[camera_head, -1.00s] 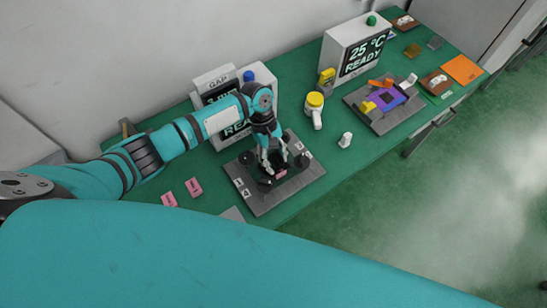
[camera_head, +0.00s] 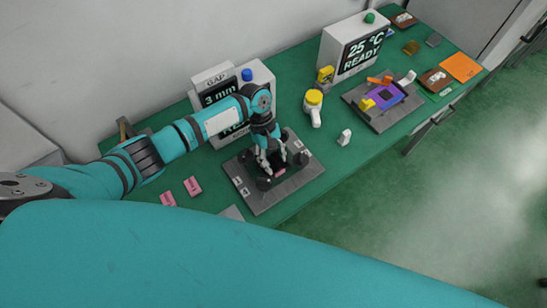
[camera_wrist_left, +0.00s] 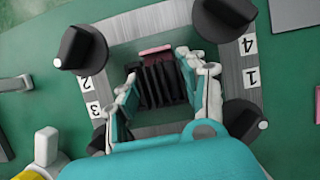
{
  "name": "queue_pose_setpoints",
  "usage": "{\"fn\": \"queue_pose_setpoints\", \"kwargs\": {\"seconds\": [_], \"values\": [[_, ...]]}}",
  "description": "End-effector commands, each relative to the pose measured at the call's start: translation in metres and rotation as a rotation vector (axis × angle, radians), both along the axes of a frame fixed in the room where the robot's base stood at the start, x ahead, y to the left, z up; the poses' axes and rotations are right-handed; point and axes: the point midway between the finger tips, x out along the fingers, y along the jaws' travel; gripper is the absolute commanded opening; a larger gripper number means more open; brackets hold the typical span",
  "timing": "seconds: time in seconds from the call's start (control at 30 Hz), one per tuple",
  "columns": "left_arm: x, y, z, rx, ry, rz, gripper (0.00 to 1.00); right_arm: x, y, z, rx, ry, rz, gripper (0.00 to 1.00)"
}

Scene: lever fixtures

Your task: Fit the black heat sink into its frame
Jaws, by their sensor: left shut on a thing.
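The black finned heat sink (camera_wrist_left: 158,86) sits between the fingers of my left gripper (camera_wrist_left: 157,76) in the left wrist view, and the gripper is shut on it. In the head view my left gripper (camera_head: 270,168) points down over the grey frame (camera_head: 262,203). The frame has black knobs at its corners and white number labels, and it shows around the heat sink in the left wrist view (camera_wrist_left: 146,23). A pink piece (camera_wrist_left: 156,52) shows just beyond the heat sink's fins. I cannot tell whether the heat sink is fully seated. My right gripper is not in view.
Two pink blocks (camera_head: 193,186) lie left of the frame. A gap display box (camera_head: 216,83) stands behind it. A yellow-and-white tool (camera_head: 314,105) and a small white piece (camera_head: 344,138) lie to the right. Another fixture (camera_head: 382,103) stands further right, before a temperature display (camera_head: 355,50).

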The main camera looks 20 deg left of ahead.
Motion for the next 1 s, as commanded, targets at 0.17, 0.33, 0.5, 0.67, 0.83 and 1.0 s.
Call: {"fn": "queue_pose_setpoints", "kwargs": {"seconds": [0.17,0.33,0.5,0.67,0.83,1.0], "values": [[0.0,0.0,-0.001,0.0,0.0,0.0,0.57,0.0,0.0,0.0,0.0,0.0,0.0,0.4],[0.0,0.0,-0.001,0.0,0.0,0.001,0.69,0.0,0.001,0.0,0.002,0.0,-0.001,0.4],[0.0,0.001,-0.001,0.001,0.001,0.001,0.69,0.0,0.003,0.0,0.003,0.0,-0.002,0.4],[0.0,0.001,0.0,0.002,0.001,0.0,0.69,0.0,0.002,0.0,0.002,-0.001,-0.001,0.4],[0.005,0.006,0.016,0.001,-0.002,0.002,0.69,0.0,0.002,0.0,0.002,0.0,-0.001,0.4],[0.014,0.017,0.049,-0.001,-0.004,0.001,0.69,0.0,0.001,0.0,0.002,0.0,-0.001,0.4]]}}
